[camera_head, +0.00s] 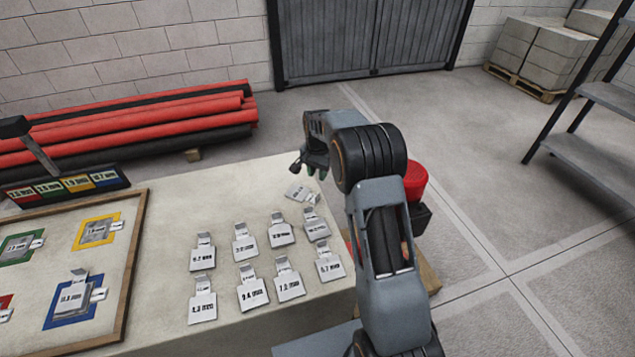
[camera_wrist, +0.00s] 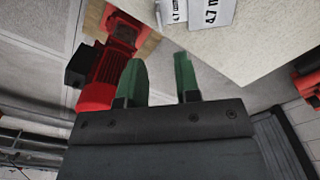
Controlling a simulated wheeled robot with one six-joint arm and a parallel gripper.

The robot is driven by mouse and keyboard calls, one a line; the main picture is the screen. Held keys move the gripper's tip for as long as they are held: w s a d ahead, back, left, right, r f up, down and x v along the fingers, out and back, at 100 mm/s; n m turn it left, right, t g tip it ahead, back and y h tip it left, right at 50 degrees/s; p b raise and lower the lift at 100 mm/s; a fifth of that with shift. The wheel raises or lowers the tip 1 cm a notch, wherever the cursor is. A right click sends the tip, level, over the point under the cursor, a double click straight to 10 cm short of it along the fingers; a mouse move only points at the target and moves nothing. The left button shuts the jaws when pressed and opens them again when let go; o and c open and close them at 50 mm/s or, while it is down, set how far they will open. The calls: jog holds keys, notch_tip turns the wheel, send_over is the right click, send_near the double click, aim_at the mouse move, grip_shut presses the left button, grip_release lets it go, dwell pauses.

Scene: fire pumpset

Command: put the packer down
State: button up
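My gripper (camera_head: 306,165) is above the back right part of the pale table, at the end of my bent arm. In the wrist view its two green fingers (camera_wrist: 159,65) stand apart with nothing visible between them. A grey packer (camera_head: 300,194) lies on the table just below and in front of the gripper, turned differently from the others; its label is unreadable here. Several tabbed packers with mm labels lie in two rows in front of it, such as one marked 9.4 mm (camera_head: 252,294). Packers also show at the top of the wrist view (camera_wrist: 208,13).
A wood-framed board (camera_head: 133,255) with coloured packer places is at the left; the blue place holds a packer (camera_head: 73,297). A red pump motor (camera_head: 416,181) stands beyond the table's right edge. Red pipes (camera_head: 130,120) lie behind. Bare tabletop (camera_head: 190,205) lies left of the gripper.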

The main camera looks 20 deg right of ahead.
jog(key=s+a+r+n+t, duration=0.2)
jog(key=s+a+r+n, duration=0.15)
jog(key=s+r, duration=0.9)
jog(key=s+f+n+t, duration=0.1)
jog(key=s+n, duration=0.4)
jog(key=s, duration=1.1)
jog(key=shift+s+a+f, duration=0.35)
jog(key=shift+a+f, duration=0.05)
jog(key=shift+n, duration=0.25)
